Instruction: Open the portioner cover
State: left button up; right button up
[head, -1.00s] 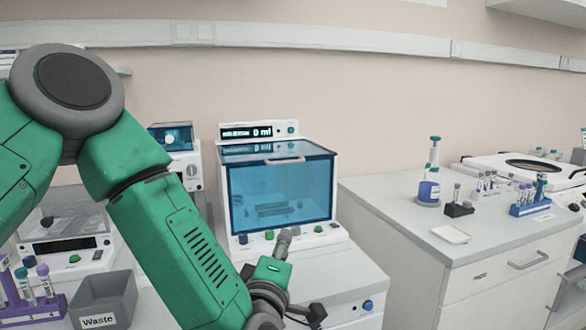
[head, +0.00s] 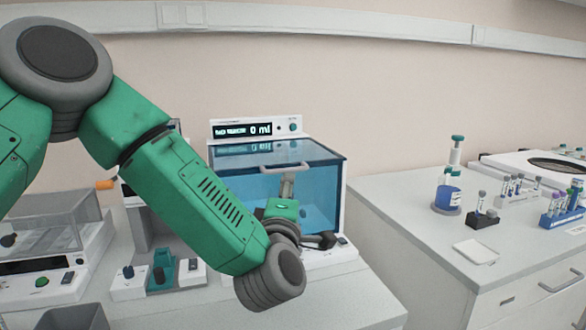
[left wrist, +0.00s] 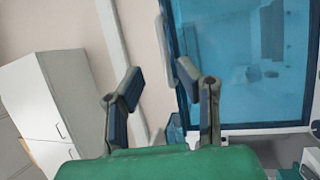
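The portioner (head: 253,128) is a white machine with a display reading 0 ml, on the counter in the middle of the head view. Its see-through blue cover (head: 324,190) is closed, with a pale bar handle (head: 275,167) along its upper front edge. My left gripper (head: 287,184) points up in front of the cover, its tip just below the handle. In the left wrist view my left gripper (left wrist: 158,82) is open, its two fingers apart with nothing clearly between them. The cover (left wrist: 240,60) fills the right of that view. My right gripper is not in view.
A small white device with coloured levers (head: 160,277) stands to the left of the portioner, partly behind my arm. A grey bin (head: 72,318) is at the lower left. On the right counter (head: 400,205) stand a blue bottle (head: 447,198) and tube racks (head: 565,210).

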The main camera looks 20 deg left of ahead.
aim_at(287, 171)
pick_arm(q)
jog(key=w+a, duration=0.1)
jog(key=w, duration=0.1)
jog(key=w+a, duration=0.1)
jog(key=w, duration=0.2)
jog(key=w+a, duration=0.1)
jog(key=w, duration=0.1)
jog(key=shift+w+a+r+p, duration=0.15)
jog(key=shift+a+r+p, duration=0.15)
jog(key=shift+r, duration=0.1)
jog(key=shift+w+d, duration=0.2)
jog(key=shift+w, duration=0.05)
jog(key=shift+w+d+r, duration=0.15)
jog(key=shift+w+d, duration=0.05)
jog(key=shift+d, duration=0.45)
jog(key=shift+a, duration=0.1)
grip_shut()
jog(key=shift+a, duration=0.35)
